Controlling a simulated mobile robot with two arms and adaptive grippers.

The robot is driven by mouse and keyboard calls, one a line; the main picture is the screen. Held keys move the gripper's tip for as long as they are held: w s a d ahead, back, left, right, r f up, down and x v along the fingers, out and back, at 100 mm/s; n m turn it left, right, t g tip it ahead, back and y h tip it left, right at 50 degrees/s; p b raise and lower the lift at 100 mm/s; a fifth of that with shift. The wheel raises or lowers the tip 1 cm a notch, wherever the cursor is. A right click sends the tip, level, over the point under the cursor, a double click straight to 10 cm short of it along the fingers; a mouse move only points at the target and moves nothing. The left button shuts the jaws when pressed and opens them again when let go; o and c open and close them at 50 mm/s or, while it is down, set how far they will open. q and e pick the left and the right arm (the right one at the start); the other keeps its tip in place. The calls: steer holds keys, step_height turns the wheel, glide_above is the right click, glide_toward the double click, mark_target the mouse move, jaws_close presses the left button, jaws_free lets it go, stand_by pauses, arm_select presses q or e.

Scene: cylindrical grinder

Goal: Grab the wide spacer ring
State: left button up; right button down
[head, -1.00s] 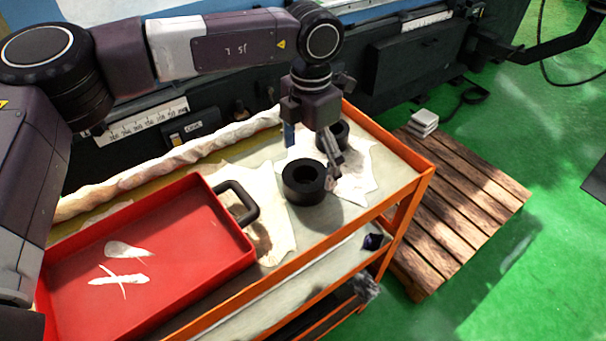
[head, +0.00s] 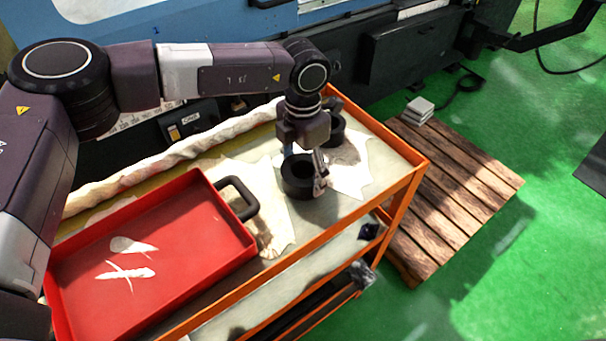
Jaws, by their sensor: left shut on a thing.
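Two black rings stand on the orange cart's top. The front one, the thicker-looking wide spacer ring (head: 296,181), sits on a pale sheet with its hole facing up. The other black ring (head: 337,131) is behind it, partly hidden by my left gripper. My left gripper (head: 319,181) comes down from above and is shut on the front ring at its right wall. One finger shows outside the wall; the other is mostly hidden. The ring appears to rest on the cart still. My right gripper is out of view.
A red tray (head: 225,263) with a black handle (head: 241,197) fills the cart's left. A rolled cloth (head: 175,160) lies along the back edge. The orange cart rim (head: 408,178) borders the right side, with a wooden pallet (head: 455,190) beyond. The grinder stands behind.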

arm_select(q)
steer(key=c, duration=1)
steer(key=shift+w+r, duration=0.1)
steer(key=shift+r, duration=0.1)
steer(key=shift+c, duration=0.9)
steer(key=shift+w, duration=0.1)
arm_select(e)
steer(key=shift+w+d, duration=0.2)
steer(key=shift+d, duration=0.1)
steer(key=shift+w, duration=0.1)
